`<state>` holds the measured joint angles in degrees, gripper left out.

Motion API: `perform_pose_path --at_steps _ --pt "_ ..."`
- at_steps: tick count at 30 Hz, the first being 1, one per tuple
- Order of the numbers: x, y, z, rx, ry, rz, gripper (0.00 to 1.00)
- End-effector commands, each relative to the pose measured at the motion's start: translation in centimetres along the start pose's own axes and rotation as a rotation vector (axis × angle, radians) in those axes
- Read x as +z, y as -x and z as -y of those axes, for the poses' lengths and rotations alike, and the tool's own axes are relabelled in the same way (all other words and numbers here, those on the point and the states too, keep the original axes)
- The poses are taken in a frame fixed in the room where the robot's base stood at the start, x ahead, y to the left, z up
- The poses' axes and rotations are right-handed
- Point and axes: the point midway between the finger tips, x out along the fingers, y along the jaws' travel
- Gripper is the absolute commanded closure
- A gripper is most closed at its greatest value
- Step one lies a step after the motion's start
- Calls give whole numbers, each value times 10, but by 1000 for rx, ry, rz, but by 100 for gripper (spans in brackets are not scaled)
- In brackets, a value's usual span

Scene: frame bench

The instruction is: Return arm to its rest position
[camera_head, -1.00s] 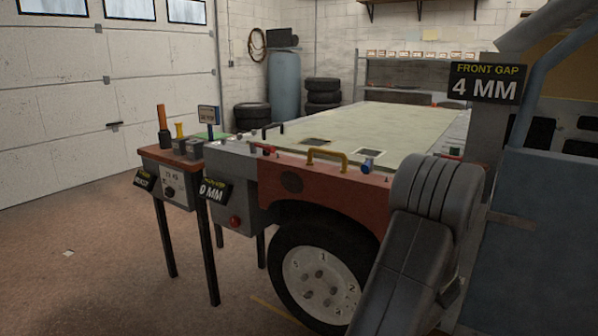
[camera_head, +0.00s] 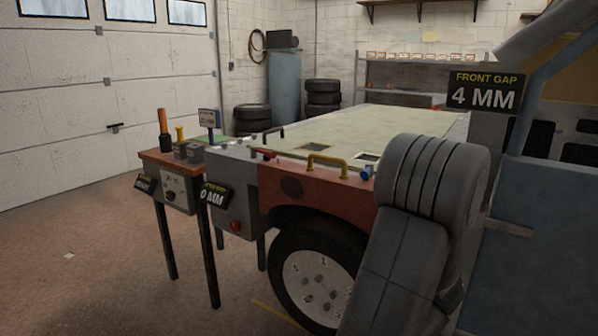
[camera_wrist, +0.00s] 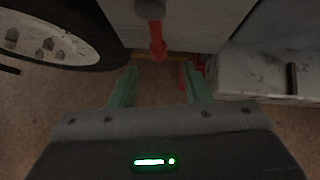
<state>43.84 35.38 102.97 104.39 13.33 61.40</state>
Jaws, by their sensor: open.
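My arm (camera_head: 415,220) shows in the head view as a dark grey, bent limb at the lower right, in front of the red fender panel. My gripper is outside the head view. In the wrist view my gripper (camera_wrist: 158,88) has two green fingers spread apart, with nothing between them. Beyond the fingertips a red rod-like part (camera_wrist: 157,45) hangs from a grey mount at the top of the view. The gripper looks toward the floor, beside a wheel (camera_wrist: 50,35).
In the head view the red panel (camera_head: 310,192) with a yellow handle (camera_head: 327,160) sits above the wheel (camera_head: 310,280). A small tool table (camera_head: 165,160) stands at left. A "FRONT GAP 4 MM" sign (camera_head: 484,92) hangs at right.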

Motion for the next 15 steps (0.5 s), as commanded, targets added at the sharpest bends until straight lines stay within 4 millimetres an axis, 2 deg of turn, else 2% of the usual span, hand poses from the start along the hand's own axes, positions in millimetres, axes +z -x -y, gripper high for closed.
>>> perform_pose_path --at_steps 1,8,10,15 --pt "3 14 0 -1 0 2 57" --pt "3 60 1 -3 0 2 57" --pt "-4 37 0 0 -1 -3 57" --pt "-4 2 -1 2 0 -2 57"
